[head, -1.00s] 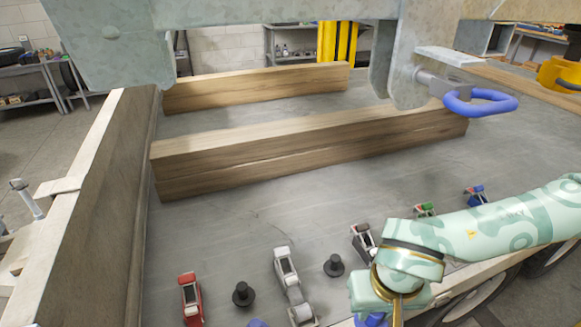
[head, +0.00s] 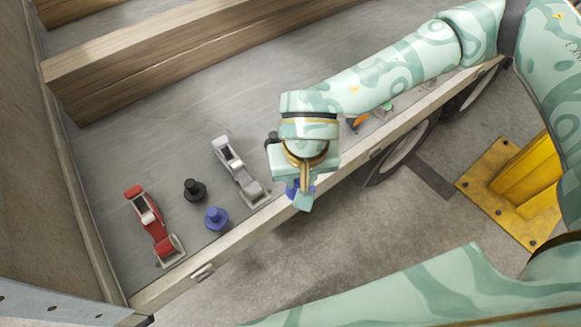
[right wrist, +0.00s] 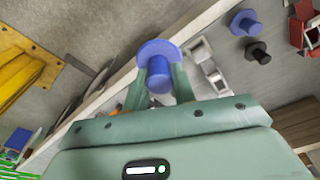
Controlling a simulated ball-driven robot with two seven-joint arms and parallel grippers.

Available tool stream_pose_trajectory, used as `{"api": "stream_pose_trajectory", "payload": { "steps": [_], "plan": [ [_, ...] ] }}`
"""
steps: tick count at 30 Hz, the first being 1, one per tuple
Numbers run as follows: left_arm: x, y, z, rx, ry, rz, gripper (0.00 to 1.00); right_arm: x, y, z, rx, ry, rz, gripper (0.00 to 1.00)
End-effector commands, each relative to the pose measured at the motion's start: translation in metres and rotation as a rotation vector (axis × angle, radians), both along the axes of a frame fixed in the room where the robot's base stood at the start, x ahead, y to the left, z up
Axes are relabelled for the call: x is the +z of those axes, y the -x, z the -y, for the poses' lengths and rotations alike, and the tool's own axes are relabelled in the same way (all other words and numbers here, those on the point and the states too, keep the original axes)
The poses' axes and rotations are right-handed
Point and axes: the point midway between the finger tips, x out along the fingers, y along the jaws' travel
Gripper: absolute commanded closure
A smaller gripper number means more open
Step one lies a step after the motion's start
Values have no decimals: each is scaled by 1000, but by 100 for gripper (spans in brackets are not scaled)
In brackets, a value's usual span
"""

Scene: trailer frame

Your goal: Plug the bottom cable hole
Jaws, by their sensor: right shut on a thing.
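My right gripper (head: 303,195) is over the front edge of the trailer deck. It is shut on a blue flanged plug (head: 292,187), which shows clearly between the fingers in the right wrist view (right wrist: 158,52). A second blue plug (head: 215,219) stands on the deck near the edge. It also shows in the right wrist view (right wrist: 245,22). A black plug (head: 194,189) stands beside it, and another black one (head: 271,138) is partly hidden behind my right wrist. I cannot make out a cable hole in either view. My left gripper is out of view.
A red clamp-like tool (head: 152,224) and a grey one (head: 238,171) lie on the deck. Wooden beams (head: 150,60) cross it farther back. Below the deck edge are a wheel (head: 402,150), open floor and a yellow stand (head: 510,190).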

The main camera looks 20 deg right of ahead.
Motion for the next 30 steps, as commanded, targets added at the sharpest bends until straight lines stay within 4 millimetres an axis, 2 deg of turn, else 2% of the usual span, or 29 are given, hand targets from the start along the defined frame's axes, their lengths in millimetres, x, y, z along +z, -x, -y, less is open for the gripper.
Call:
{"api": "stream_pose_trajectory", "payload": {
  "steps": [1, 5, 9, 12, 24, 26, 30],
  "plan": [
    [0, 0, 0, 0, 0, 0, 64, -12, -1, -13, -74, 1, -1, 100],
    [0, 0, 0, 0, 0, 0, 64, -28, -12, -33, -318, 2, 3, 100],
    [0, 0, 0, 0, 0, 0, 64, -29, -32, -34, -577, 1, 5, 100],
    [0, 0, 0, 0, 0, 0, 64, -29, -34, -34, -670, 2, 3, 100],
    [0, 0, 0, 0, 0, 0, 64, -29, -36, -33, -713, 2, 3, 100],
    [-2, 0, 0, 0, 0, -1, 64, -33, -41, -30, -714, 2, 2, 100],
    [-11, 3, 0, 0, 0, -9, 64, -50, -68, -14, -719, 4, 1, 100]
  ]
}}
